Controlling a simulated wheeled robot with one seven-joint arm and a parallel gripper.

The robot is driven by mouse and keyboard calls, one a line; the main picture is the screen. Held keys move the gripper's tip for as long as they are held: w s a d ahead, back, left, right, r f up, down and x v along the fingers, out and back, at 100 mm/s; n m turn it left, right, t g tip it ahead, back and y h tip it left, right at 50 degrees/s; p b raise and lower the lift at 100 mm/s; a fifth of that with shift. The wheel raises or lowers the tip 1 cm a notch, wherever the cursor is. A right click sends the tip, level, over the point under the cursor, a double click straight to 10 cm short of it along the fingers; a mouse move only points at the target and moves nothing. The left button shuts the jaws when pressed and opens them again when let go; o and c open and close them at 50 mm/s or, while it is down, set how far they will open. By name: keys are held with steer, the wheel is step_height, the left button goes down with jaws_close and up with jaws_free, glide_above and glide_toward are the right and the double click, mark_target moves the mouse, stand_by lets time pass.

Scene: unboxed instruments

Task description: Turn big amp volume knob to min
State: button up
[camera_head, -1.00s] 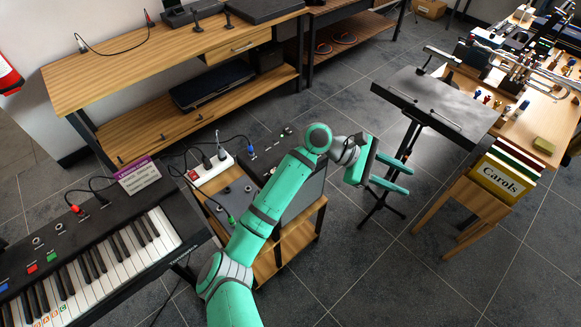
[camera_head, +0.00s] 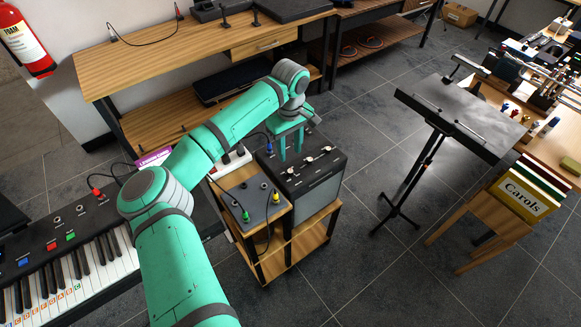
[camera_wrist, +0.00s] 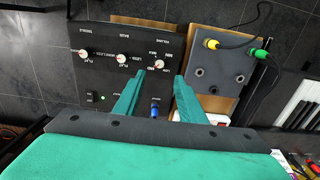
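The big black amp (camera_head: 318,190) stands on a wooden cart, with a row of three white-capped knobs on its top panel. In the wrist view the panel (camera_wrist: 105,40) is at upper left, with a left knob (camera_wrist: 84,53), a middle knob (camera_wrist: 121,58) and a right knob (camera_wrist: 159,64). Their labels are upside down and too small to read surely. My gripper (camera_head: 291,155) points down over the amp. In the wrist view my gripper (camera_wrist: 159,76) is open, its fingertips on either side of the right knob's near edge. I cannot tell whether they touch it.
A blue plug (camera_wrist: 155,108) stands on the panel between my fingers, near a green light (camera_wrist: 90,95). A grey pedal box (camera_head: 247,194) with green and yellow plugs and cables sits beside the amp. A keyboard (camera_head: 70,255) is at left, a music stand (camera_head: 460,115) at right.

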mark_target(290, 171)
step_height(290, 171, down, 9)
steer(key=shift+d+f, duration=0.1)
steer(key=shift+f, duration=0.1)
stand_by(0.3)
jaws_close()
